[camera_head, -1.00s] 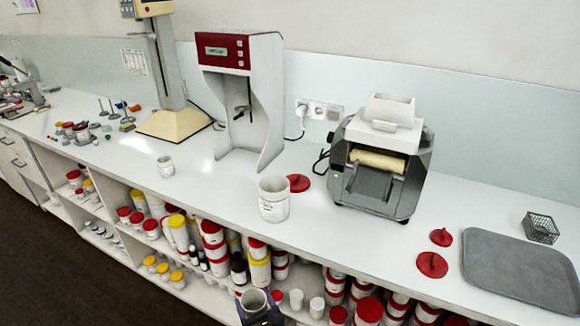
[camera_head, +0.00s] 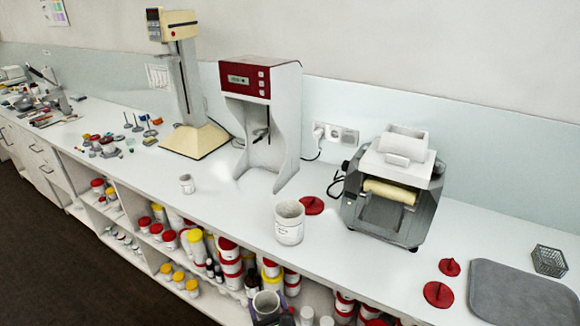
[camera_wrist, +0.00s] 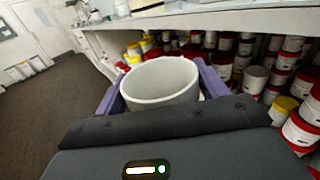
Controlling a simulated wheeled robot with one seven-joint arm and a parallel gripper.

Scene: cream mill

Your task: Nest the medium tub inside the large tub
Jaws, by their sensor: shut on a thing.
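The large tub (camera_head: 289,224), white with a printed label and open at the top, stands upright on the bench, left of the three-roll mill. The medium tub (camera_head: 266,303) is white and open-topped, at the bottom edge of the head view, in front of the bench and below its top. My gripper (camera_head: 267,316) is shut on it, with little of the gripper showing there. In the wrist view the medium tub (camera_wrist: 162,80) sits upright between the purple fingers. A small white tub (camera_head: 187,184) stands farther left on the bench.
Red lids (camera_head: 438,294) lie right of the mill (camera_head: 394,190), and another (camera_head: 312,205) lies behind the large tub. A grey tray (camera_head: 522,296) is at the right. Shelves below the bench top hold many tubs. Bench around the large tub's front and left is clear.

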